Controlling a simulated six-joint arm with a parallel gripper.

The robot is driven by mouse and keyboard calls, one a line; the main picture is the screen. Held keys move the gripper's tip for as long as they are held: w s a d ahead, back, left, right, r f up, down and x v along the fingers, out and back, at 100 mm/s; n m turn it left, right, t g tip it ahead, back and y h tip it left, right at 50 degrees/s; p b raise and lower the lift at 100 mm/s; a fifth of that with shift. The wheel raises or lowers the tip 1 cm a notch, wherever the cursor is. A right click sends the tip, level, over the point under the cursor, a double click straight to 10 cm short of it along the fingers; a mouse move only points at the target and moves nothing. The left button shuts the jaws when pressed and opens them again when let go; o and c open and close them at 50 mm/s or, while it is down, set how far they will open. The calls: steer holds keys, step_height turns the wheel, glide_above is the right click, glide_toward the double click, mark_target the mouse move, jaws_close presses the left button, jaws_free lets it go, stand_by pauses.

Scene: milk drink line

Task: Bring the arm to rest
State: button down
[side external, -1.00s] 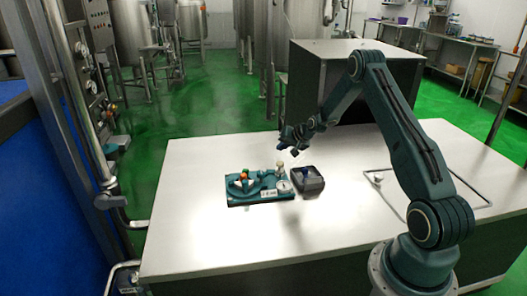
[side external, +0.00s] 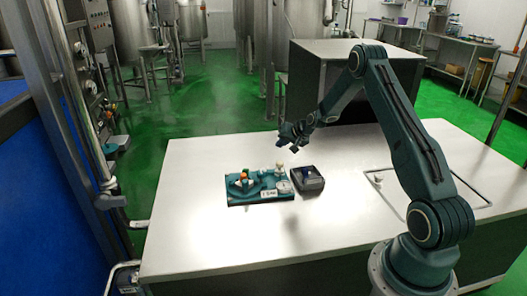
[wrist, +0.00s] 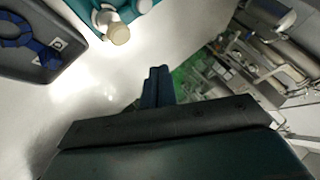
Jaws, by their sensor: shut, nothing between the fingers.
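My gripper (side external: 294,148) is in the air above the far part of the white table (side external: 200,240), beyond the dark tray. In the wrist view my gripper's fingers (wrist: 158,85) are together with nothing between them. My arm reaches up from its base at the right front and bends down to the gripper.
A teal fixture (side external: 262,188) with orange and white parts stands on the table. Beside it is a dark tray (side external: 320,185) with a blue item, also in the wrist view (wrist: 75,62). A large grey box (side external: 385,85) stands behind. The table's front left is clear.

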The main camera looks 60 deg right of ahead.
steer(key=s+a+r+n+g+y, duration=0.1)
steer(key=s+a+r+n, duration=0.25)
steer(key=a+r, duration=0.85)
steer(key=s+a+r+n+g, duration=0.1)
steer(key=s+a+r+n, duration=0.3)
steer(key=a+r, duration=0.75)
steer(key=s+a+r+n, duration=0.1)
steer(key=s+a, duration=0.3)
steer(key=s, duration=0.5)
steer(key=s+a+r+n+g, duration=0.1)
steer(key=s+a, duration=0.3)
steer(key=s, duration=0.5)
steer(key=s+a+r+n, duration=0.1)
steer(key=s+a, duration=0.3)
steer(key=s, duration=0.5)
steer(key=shift+s+r, duration=0.2)
steer(key=shift+s, duration=0.1)
